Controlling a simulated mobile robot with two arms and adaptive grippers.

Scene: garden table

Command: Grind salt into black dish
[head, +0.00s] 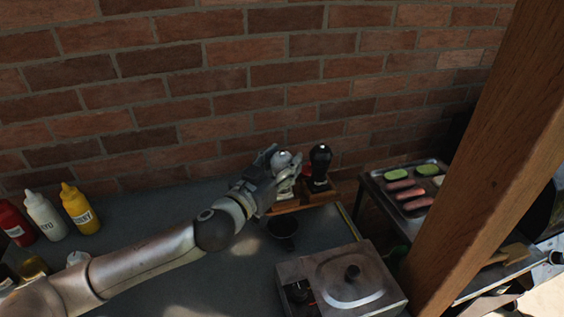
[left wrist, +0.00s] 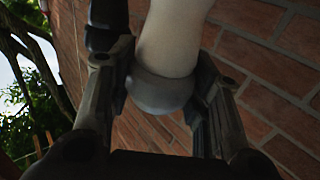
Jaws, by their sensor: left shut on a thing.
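The white salt mill (head: 284,160) with a rounded grey top is at the wooden stand (head: 290,207) near the brick wall; it also shows large in the left wrist view (left wrist: 170,45). My left gripper (head: 267,171) is shut on it, with one finger on each side of its grey end in the left wrist view. I cannot tell whether the mill still touches the stand. A black mill (head: 320,162) stands upright on the stand just to the right. The black dish (head: 282,228) sits on the grey counter in front of the stand, below and apart from my gripper. My right gripper is out of view.
A metal box with a lid (head: 345,282) stands at the front right. Red (head: 15,224), white (head: 44,217) and yellow (head: 79,208) bottles stand at the left. A tray of food (head: 415,208) and a wooden post (head: 490,150) are at the right.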

